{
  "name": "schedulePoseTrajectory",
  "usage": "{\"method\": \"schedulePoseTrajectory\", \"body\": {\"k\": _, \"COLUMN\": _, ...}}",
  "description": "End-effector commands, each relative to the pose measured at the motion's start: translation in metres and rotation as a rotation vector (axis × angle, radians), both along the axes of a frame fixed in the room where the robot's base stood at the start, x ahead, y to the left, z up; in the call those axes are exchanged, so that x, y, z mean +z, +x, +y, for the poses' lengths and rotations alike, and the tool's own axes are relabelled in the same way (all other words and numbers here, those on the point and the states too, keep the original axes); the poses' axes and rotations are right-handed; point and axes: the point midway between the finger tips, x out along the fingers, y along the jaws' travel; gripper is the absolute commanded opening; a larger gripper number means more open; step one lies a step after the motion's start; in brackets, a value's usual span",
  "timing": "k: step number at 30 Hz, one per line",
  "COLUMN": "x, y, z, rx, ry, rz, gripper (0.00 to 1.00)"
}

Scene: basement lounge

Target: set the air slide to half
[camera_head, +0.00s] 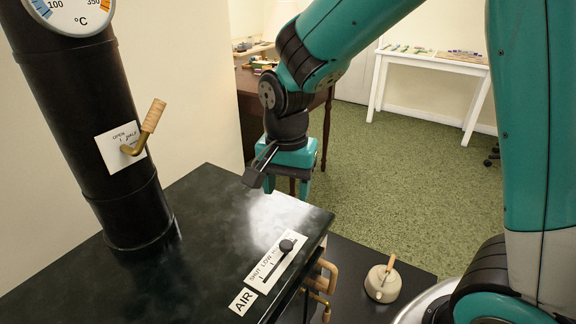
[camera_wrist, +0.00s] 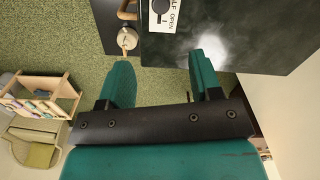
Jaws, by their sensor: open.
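The air slide's white scale plate (camera_head: 271,267) lies on the black stove top, beside an AIR label (camera_head: 243,301). SHUT, LOW and an H are readable; the rest is covered. The round dark knob (camera_head: 286,245) stands toward the plate's far end, past LOW; its exact mark cannot be told.
A black flue pipe (camera_head: 80,130) with a wooden-handled damper lever (camera_head: 146,128) rises at left. Wooden-handled stove door handles (camera_head: 322,280) stick out below the top's edge. A pale pot (camera_head: 383,283) stands on the dark floor plate. A brown desk (camera_head: 250,85) stands behind.

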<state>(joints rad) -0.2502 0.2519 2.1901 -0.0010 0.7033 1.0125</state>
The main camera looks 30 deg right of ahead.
Motion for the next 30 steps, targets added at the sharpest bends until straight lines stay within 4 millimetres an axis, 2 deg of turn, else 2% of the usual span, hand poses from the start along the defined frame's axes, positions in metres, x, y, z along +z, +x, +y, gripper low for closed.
{"method": "schedulePoseTrajectory", "body": {"k": 1, "x": 0.010, "y": 0.000, "z": 0.000, "rx": 0.000, "ry": 0.001, "rz": -0.004, "gripper": 0.58}}
{"method": "schedulePoseTrajectory", "body": {"k": 3, "x": 0.019, "y": 0.000, "z": 0.000, "rx": 0.000, "ry": 0.000, "rz": -0.003, "gripper": 0.58}}
{"method": "schedulePoseTrajectory", "body": {"k": 7, "x": 0.027, "y": 0.000, "z": 0.000, "rx": 0.000, "ry": 0.000, "rz": 0.000, "gripper": 0.58}}
{"method": "schedulePoseTrajectory", "body": {"k": 24, "x": 0.030, "y": -0.002, "z": 0.001, "rx": 0.012, "ry": 0.004, "rz": -0.001, "gripper": 0.58}}
{"method": "schedulePoseTrajectory", "body": {"k": 26, "x": 0.033, "y": -0.007, "z": 0.003, "rx": 0.060, "ry": 0.016, "rz": -0.005, "gripper": 0.58}}
{"method": "schedulePoseTrajectory", "body": {"k": 29, "x": 0.044, "y": -0.029, "z": 0.012, "rx": 0.253, "ry": 0.067, "rz": -0.023, "gripper": 0.58}}
{"method": "schedulePoseTrajectory", "body": {"k": 30, "x": 0.050, "y": -0.042, "z": 0.017, "rx": 0.364, "ry": 0.095, "rz": -0.036, "gripper": 0.58}}
